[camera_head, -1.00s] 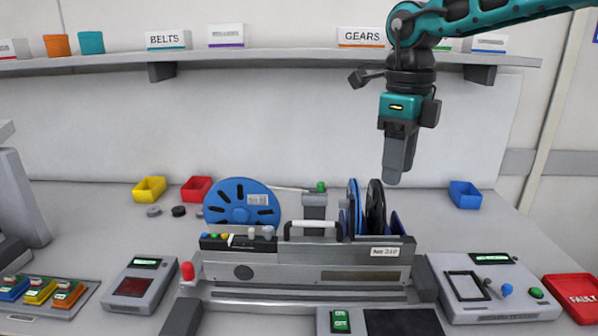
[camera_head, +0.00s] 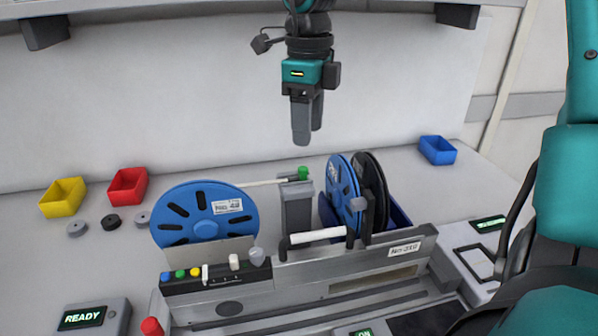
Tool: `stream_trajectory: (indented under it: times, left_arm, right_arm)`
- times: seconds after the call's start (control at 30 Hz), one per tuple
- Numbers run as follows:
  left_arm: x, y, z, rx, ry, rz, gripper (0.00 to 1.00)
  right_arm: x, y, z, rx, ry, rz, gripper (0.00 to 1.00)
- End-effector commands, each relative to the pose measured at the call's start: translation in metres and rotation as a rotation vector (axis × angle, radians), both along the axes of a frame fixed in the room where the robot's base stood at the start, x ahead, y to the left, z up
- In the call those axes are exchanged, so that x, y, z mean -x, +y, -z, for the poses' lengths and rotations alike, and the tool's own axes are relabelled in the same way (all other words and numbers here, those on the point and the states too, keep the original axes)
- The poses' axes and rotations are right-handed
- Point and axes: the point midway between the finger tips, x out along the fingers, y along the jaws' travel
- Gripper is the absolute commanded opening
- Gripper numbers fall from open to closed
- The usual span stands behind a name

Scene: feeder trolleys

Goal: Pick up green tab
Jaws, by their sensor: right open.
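A small green tab (camera_head: 303,172) sits at the top of a grey post (camera_head: 299,208) on the feeder trolley (camera_head: 290,285), between the blue reel and the upright reels. My right gripper (camera_head: 308,135) hangs pointing down above the green tab, with a clear gap between them. It is open and empty; its two fingers nearly overlap from this angle. My left gripper is not in the view.
A blue reel (camera_head: 205,228) stands left of the post, with a pale strip reaching toward the tab. A blue reel (camera_head: 346,190) and a black reel (camera_head: 374,190) stand to its right. A white-gripped handle (camera_head: 317,236) is in front. Yellow (camera_head: 63,197), red (camera_head: 128,186) and blue (camera_head: 438,150) bins lie behind.

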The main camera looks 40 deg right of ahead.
Motion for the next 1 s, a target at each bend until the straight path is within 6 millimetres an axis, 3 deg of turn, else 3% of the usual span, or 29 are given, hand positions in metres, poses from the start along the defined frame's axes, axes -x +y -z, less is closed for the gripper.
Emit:
stream_trajectory:
  times: [0.1, 0.37, 0.7, 1.0]
  left_arm:
    - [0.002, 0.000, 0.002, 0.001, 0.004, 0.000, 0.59]
    - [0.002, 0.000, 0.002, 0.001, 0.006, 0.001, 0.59]
    - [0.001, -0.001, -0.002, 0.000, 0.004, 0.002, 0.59]
    - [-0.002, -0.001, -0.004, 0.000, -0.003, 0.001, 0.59]
  right_arm:
    - [0.000, 0.000, 0.020, 0.001, 0.003, -0.001, 0.51]
    - [-0.003, -0.001, 0.039, 0.001, 0.002, 0.000, 0.51]
    - [-0.012, -0.002, 0.081, 0.001, 0.002, -0.001, 0.51]
    - [-0.013, -0.002, 0.084, 0.001, 0.000, -0.001, 0.48]
